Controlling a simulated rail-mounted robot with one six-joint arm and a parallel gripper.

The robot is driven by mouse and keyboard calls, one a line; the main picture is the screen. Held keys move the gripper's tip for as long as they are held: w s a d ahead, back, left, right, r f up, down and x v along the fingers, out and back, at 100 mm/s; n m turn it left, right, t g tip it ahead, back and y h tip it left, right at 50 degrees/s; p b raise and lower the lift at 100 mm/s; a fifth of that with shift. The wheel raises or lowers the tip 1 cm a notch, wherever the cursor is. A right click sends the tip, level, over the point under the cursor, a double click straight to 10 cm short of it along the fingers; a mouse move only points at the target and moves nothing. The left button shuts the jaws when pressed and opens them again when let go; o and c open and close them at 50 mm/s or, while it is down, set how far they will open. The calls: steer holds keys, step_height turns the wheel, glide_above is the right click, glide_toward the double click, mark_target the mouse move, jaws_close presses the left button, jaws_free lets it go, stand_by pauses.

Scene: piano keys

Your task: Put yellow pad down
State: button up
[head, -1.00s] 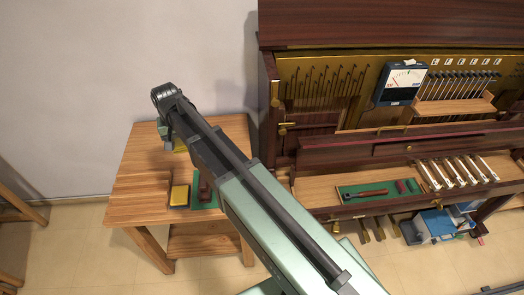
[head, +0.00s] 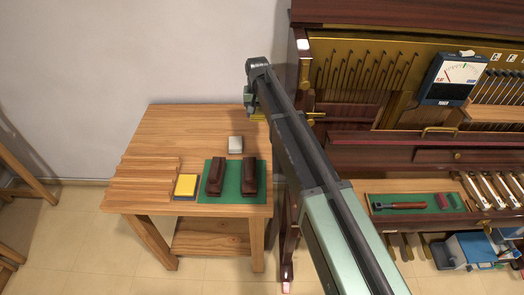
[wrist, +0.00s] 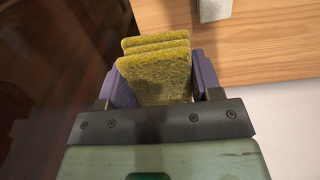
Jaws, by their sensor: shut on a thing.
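My gripper (wrist: 155,88) is shut on a rough yellow pad (wrist: 155,70), which looks layered and sits between the two purple fingers in the wrist view. In the head view a bit of the held pad (head: 258,118) shows beneath the arm's end, by the right edge of the wooden table (head: 190,130). The rest of it is hidden by my arm. The wrist view shows the tabletop (wrist: 262,40) beyond the pad at upper right, and the pad appears clear of it.
A yellow block on a dark base (head: 186,186) lies near the table's front. Two dark brown blocks stand on a green mat (head: 232,188), with a small grey-white block (head: 235,145) behind. The back left of the table is bare. The opened piano (head: 420,140) stands at right.

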mark_target(259, 148)
step_height(259, 148, down, 17)
steer(key=b, duration=1.4)
steer(key=shift+f+b, duration=0.1)
steer(key=shift+b, duration=0.25)
steer(key=shift+r, duration=0.3)
steer(key=shift+f, duration=0.15)
steer(key=o, duration=0.9)
step_height(259, 148, up, 12)
steer(key=p, duration=1.2)
